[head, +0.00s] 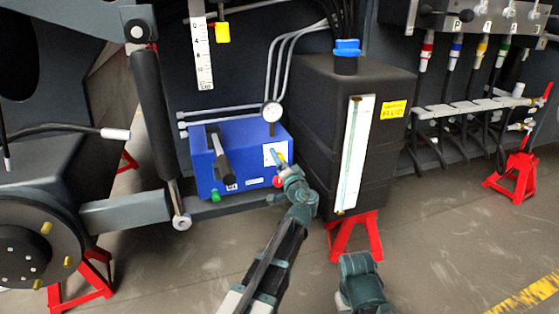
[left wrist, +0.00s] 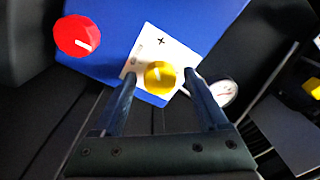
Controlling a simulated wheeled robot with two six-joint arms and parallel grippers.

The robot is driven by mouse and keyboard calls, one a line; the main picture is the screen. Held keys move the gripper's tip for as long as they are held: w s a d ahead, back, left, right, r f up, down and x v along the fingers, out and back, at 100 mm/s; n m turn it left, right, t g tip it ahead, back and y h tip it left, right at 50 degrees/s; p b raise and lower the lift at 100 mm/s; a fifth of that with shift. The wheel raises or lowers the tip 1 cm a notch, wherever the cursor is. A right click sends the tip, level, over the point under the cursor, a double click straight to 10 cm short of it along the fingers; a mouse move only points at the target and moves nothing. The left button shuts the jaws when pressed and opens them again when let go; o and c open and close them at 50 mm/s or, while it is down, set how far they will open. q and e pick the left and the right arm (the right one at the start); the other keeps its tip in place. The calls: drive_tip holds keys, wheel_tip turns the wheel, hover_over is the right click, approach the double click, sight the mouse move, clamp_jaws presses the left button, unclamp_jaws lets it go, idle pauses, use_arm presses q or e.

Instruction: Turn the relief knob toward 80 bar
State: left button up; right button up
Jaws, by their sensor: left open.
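A blue hydraulic box (head: 205,170) carries a white plate (head: 268,150) with a yellow knob (head: 283,157), which I take for the relief knob. In the left wrist view the yellow knob (left wrist: 160,76) has a pale pointer line, and the plate (left wrist: 165,45) shows a plus sign. My left gripper (head: 276,156) is open at the plate, its fingertips on either side of the yellow knob; contact cannot be told. A red knob (left wrist: 77,36) sits apart on the box. My right arm's end (head: 362,280) shows at the bottom, its fingers hidden.
A round gauge (head: 271,111) stands above the box; its reading is too small to tell. A black lever (head: 221,155) is to the left. A black tank (head: 310,100) stands close on the right, above a red stand (head: 355,238). The floor in front is open.

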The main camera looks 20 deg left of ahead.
use_arm(q)
drive_tip(key=v, duration=1.3)
drive_tip(key=shift+b, duration=0.3)
drive_tip(key=shift+s+d, duration=0.1)
